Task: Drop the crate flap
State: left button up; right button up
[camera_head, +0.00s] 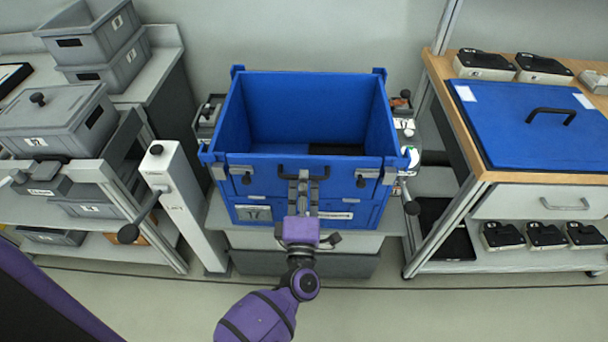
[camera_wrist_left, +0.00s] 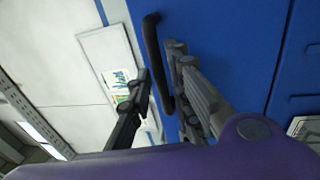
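The blue crate (camera_head: 252,155) stands open-topped in the middle of the head view. Its front flap (camera_head: 335,187) is upright, with a black bar handle (camera_head: 325,178) near its top middle. A black knob sits on each side, the left knob (camera_head: 247,178) and the right knob (camera_head: 361,181). My left gripper (camera_head: 303,177) is at the handle, in front of the flap. In the left wrist view the gripper (camera_wrist_left: 160,90) has its fingers apart, with the handle (camera_wrist_left: 153,50) between them, closer to the finger on the crate side. My right gripper is not in view.
A grey post with a lever (camera_head: 178,205) stands left of the crate. Shelves with grey bins (camera_head: 60,120) are at far left. At right, a wooden-topped bench carries a blue lid (camera_head: 530,125). The floor in front is clear.

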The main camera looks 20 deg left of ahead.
pick_arm(q)
jog(key=shift+x, duration=0.9)
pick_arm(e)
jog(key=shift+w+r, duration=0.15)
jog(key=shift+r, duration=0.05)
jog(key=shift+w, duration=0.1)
pick_arm(q)
jog(key=shift+c, duration=0.5)
grip_shut()
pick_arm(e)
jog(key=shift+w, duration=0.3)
